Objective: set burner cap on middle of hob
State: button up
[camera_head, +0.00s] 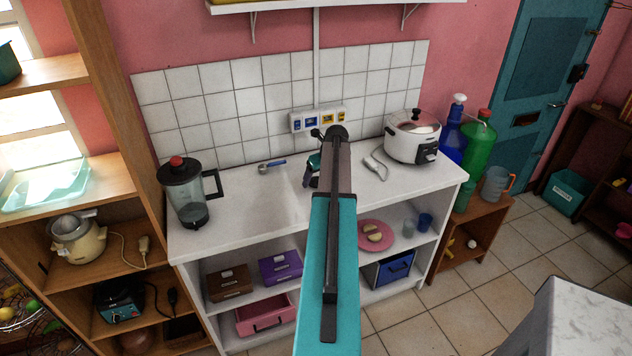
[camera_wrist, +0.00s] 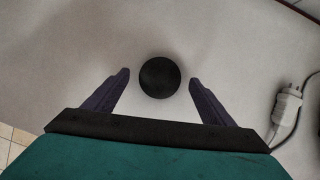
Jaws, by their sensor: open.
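A round black disc, which looks like the burner cap (camera_wrist: 160,77), lies on the white counter in the wrist view. My gripper (camera_wrist: 158,80) is open, with its two purple-grey fingers on either side of the disc and a visible gap to each. I cannot tell how high the fingertips are above the counter. In the head view my gripper (camera_head: 313,172) is partly hidden behind my teal and dark arm over the counter, and I cannot make out the disc there. I see no hob that I can identify in either view.
A white plug (camera_wrist: 288,103) with its cord lies right of my gripper. The counter (camera_head: 250,205) also holds a blender (camera_head: 186,195) at left, a blue-handled tool (camera_head: 272,165) and a rice cooker (camera_head: 412,140) at right. A tiled wall (camera_head: 225,100) stands behind.

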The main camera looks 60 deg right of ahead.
jog(key=shift+w+f, duration=0.15)
jog(key=shift+f, duration=0.3)
jog(key=c, duration=1.3)
jog(key=shift+r, duration=0.2)
jog(key=shift+d+r+b, duration=0.1)
jog(key=shift+r+b, duration=0.8)
jog(key=shift+r, duration=0.5)
jog(key=s+a+b, duration=0.1)
jog(key=s+a, duration=0.1)
jog(key=s, duration=0.2)
jog(key=s+a+r+b, duration=0.1)
jog(key=s+a, duration=0.2)
jog(key=s, duration=0.1)
jog(key=s+a+b, duration=0.2)
jog(key=s+a, duration=0.1)
jog(key=shift+s+a+r, duration=0.1)
jog(key=shift+s+r, duration=0.2)
jog(key=shift+s, duration=0.1)
jog(key=shift+s+a+r, duration=0.15)
jog(key=shift+s+a, duration=0.3)
jog(key=shift+s, duration=0.25)
